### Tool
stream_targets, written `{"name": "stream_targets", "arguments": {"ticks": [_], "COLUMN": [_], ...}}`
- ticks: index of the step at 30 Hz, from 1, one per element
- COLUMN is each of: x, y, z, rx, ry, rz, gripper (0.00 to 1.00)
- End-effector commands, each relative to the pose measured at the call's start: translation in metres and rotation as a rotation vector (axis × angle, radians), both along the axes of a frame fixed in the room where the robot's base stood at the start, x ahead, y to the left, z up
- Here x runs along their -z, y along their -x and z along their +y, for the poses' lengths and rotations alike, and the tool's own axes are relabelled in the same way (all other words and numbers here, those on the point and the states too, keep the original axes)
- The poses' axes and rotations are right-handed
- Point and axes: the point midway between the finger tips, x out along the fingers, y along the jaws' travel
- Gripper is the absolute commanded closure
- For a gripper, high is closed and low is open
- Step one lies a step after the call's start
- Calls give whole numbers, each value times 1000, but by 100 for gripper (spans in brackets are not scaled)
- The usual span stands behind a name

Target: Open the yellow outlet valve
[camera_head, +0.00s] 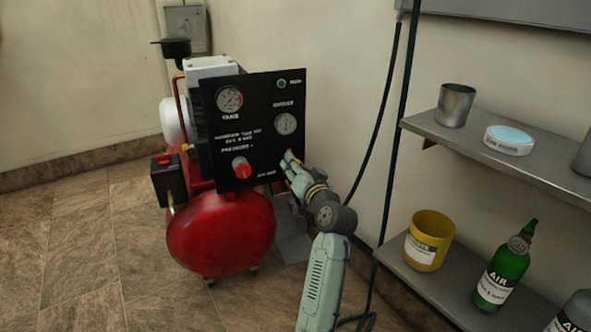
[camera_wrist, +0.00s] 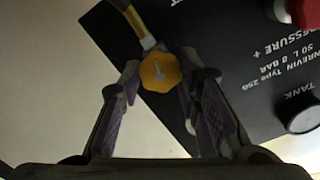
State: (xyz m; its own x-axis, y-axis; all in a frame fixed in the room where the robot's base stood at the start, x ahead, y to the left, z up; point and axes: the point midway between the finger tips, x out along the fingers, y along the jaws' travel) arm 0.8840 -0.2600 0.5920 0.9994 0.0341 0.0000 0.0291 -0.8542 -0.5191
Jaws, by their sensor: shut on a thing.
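In the head view my gripper (camera_head: 291,161) is at the lower right part of the black control panel (camera_head: 257,160); the knob is hidden there behind the fingers. The panel belongs to a compressor with a red tank (camera_head: 220,232).
A red knob (camera_head: 241,167) and two gauges (camera_head: 229,99) (camera_head: 286,123) sit on the panel. To the right, shelves (camera_head: 490,150) hold a metal cup (camera_head: 455,105), a yellow container (camera_head: 428,240) and a green bottle (camera_head: 502,266). Black cables run down the wall beside my arm.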

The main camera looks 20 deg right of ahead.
Motion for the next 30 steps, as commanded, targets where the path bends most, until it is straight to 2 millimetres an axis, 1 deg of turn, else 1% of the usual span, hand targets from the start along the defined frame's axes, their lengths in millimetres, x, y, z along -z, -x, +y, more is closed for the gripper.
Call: {"name": "stream_targets", "arguments": {"ticks": [16, 17, 25, 30], "x": [-1, -1, -1, 0], "y": [0, 0, 0, 0], "z": [0, 0, 0, 0], "rx": [1, 1, 1, 0], "ry": [26, 25, 25, 24], "rz": [-3, -3, -2, -1], "gripper": [97, 68, 50, 49]}}
